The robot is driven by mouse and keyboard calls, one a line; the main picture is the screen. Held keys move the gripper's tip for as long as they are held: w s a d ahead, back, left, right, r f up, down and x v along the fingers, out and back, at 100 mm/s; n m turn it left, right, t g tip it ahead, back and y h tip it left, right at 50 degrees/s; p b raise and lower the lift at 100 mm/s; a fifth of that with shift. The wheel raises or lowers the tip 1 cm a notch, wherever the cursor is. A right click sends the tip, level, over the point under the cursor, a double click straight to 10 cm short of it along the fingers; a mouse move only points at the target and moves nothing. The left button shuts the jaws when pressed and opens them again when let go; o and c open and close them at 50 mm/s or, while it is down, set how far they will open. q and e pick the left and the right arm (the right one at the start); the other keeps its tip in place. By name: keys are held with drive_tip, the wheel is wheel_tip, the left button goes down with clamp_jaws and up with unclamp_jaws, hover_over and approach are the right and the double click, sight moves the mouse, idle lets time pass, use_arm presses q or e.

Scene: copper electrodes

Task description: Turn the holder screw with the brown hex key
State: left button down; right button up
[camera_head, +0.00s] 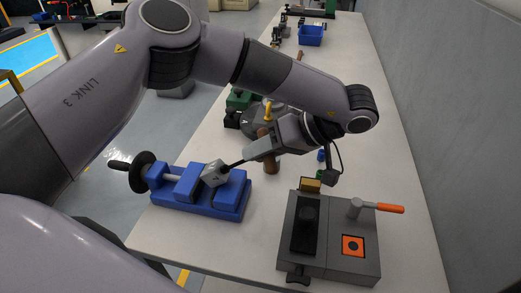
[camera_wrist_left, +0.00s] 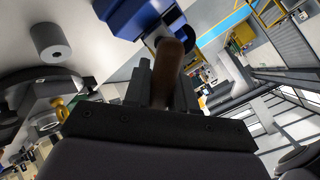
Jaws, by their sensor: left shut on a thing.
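The brown hex key (camera_head: 270,163) is held by my left gripper (camera_head: 262,148), which is shut on its brown handle. The handle also shows between the fingers in the left wrist view (camera_wrist_left: 168,72). Its dark shaft slants down left to the grey holder (camera_head: 214,173), clamped tilted in the blue vise (camera_head: 228,205). The shaft's tip appears to meet the holder's upper right side; I cannot tell whether it sits in the screw, which is too small to make out. The blue vise also shows in the left wrist view (camera_wrist_left: 128,14). My right gripper is out of view.
A grey fixture (camera_head: 335,262) with an orange-handled lever (camera_head: 390,208) stands at the front right of the white table (camera_head: 378,160). The vise's black handwheel (camera_head: 140,171) sticks out over the left edge. A blue bin (camera_head: 311,36) stands far back. A grey wall borders the right.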

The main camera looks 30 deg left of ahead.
use_arm(q)
drive_tip(key=shift+w+d+r, duration=0.1)
drive_tip(key=shift+d+r, duration=0.05)
drive_tip(key=shift+r, duration=0.05)
drive_tip(key=shift+v, duration=0.75)
drive_tip(key=shift+d+r, duration=0.2)
drive_tip(key=shift+w+d+r, duration=0.15)
drive_tip(key=shift+d+r, duration=0.25)
drive_tip(key=shift+d, duration=0.05)
drive_tip(key=shift+w+d+r, duration=0.1)
drive_tip(key=shift+d+r, duration=0.15)
drive_tip(key=shift+d, duration=0.05)
idle(0.4)
drive_tip(key=shift+v, duration=0.75)
wheel_tip(320, 180, up, 12)
drive_tip(key=shift+d, duration=0.2)
idle(0.9)
